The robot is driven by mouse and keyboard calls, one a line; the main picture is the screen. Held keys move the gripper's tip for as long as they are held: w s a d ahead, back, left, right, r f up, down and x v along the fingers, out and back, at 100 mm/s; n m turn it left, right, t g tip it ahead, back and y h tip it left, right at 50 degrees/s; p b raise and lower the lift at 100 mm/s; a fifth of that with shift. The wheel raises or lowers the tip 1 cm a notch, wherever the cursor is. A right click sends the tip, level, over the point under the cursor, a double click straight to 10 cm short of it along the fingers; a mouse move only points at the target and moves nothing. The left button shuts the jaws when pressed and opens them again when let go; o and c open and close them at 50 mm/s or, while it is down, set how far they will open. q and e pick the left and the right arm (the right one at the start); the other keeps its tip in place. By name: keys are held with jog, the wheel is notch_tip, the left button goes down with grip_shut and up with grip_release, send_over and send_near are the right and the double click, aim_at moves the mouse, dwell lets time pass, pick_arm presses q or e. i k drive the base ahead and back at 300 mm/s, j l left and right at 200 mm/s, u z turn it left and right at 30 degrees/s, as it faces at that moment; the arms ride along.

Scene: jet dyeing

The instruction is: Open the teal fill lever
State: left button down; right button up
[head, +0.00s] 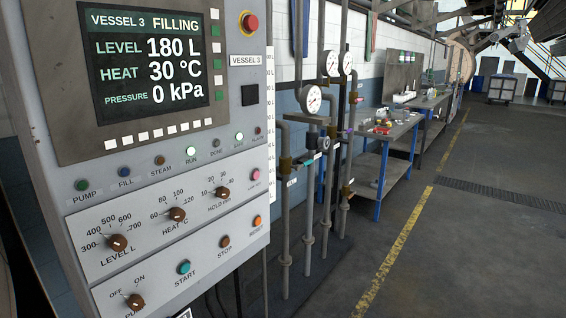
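A control panel (165,170) fills the left of the head view. Its screen (155,62) reads VESSEL 3 FILLING, LEVEL 180 L, HEAT 30 °C and PRESSURE 0 kPa. Several grey vertical pipes with valves (310,156) stand just right of the panel. Neither of my grippers is in view.
Round gauges (311,99) sit on the pipes. A workbench with blue legs (385,142) stands along the wall behind them, with small items on top. The grey floor right of the yellow line (405,235) is clear.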

aim_at(305, 164)
jog(key=i+z, duration=0.1)
jog(key=i, duration=0.6)
jog(key=i+j+z, duration=0.15)
jog(key=i, duration=0.5)
